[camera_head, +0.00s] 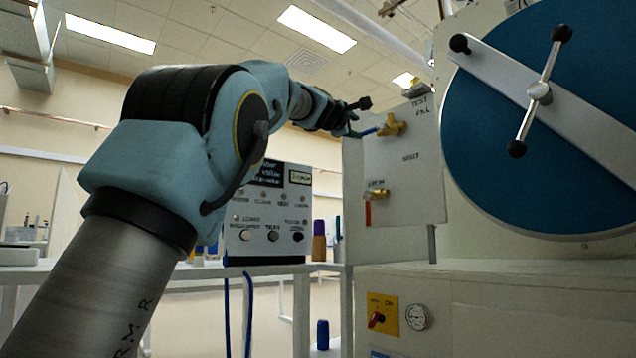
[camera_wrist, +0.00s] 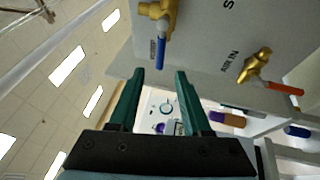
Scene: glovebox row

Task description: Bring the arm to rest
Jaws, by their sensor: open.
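My gripper (camera_wrist: 163,100) is open and empty in the wrist view, its two dark green fingers spread apart. In the head view my arm reaches up from the lower left, and the gripper (camera_head: 352,120) is near the upper valve on the grey panel. That brass valve (camera_head: 392,125) has a blue lever, which also shows in the wrist view (camera_wrist: 161,50), above and beyond the fingertips. The lever appears apart from the fingers in the wrist view. The exact gap is hard to tell in the head view.
A lower brass valve (camera_head: 377,194) has a red lever. A large blue round door (camera_head: 540,120) with a cross handle is at right. A control box (camera_head: 268,213) and a brown bottle with a purple cap (camera_head: 319,241) stand behind. A red-yellow switch (camera_head: 378,318) is below.

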